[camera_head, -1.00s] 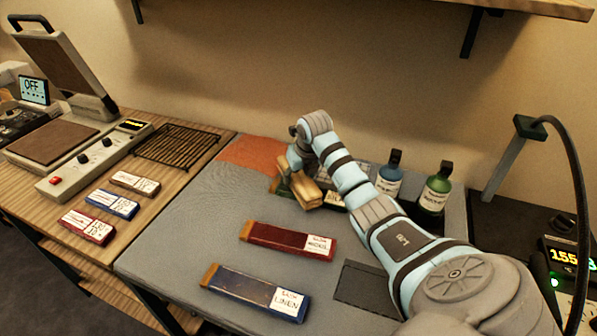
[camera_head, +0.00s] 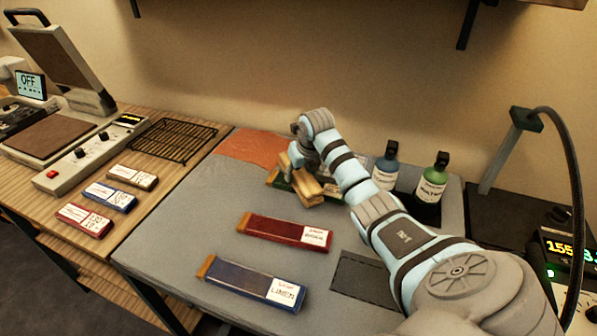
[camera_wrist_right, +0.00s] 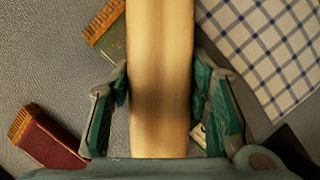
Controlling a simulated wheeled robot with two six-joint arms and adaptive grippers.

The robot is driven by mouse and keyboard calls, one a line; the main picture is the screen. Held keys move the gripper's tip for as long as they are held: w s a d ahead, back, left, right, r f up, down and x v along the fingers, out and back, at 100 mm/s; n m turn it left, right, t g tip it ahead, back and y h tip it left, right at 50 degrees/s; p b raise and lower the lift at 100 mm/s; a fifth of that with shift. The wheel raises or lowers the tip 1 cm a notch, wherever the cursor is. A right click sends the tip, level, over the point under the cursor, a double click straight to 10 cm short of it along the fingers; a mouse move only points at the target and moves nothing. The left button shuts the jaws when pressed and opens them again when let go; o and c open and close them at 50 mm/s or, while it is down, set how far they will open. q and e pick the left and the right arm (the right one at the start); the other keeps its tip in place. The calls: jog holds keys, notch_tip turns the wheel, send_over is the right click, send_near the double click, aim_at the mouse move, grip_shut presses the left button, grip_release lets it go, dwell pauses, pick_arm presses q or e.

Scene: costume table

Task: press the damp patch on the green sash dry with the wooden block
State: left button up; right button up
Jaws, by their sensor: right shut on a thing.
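The green sash (camera_head: 283,185) lies on the grey table mat, mostly hidden behind my right arm and the wooden block (camera_head: 308,190). Its orange fringed end shows at left in the head view, and part of it shows at upper left in the right wrist view (camera_wrist_right: 113,46). My right gripper (camera_head: 300,163) is shut on the block, with a finger on each side of it in the wrist view (camera_wrist_right: 161,100). The block is over the sash; I cannot tell whether they touch. No damp patch is visible. My left gripper is out of view.
Red (camera_head: 285,232) and blue (camera_head: 252,283) sashes lie nearer on the mat. Two bottles (camera_head: 387,168) (camera_head: 432,180) stand right of my forearm. An orange cloth (camera_head: 252,145) lies at the back left. The wrist view shows a checked cloth (camera_wrist_right: 268,45) beside the block.

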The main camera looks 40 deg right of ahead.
jog(key=shift+s+d+f, duration=0.1)
jog(key=shift+s+d, duration=0.15)
jog(key=shift+s, duration=0.3)
jog(key=shift+s, duration=0.1)
jog(key=shift+w+a, duration=0.3)
jog(key=shift+w, duration=0.3)
jog(key=shift+w+a, duration=0.25)
jog(key=shift+w, duration=0.25)
jog(key=shift+w+a+p, duration=0.1)
jog(key=shift+w+p, duration=0.05)
jog(key=shift+p, duration=0.3)
jog(key=shift+r+p, duration=0.3)
jog(key=shift+r, duration=0.6)
jog(key=shift+d+r, duration=0.15)
jog(key=shift+d, duration=0.05)
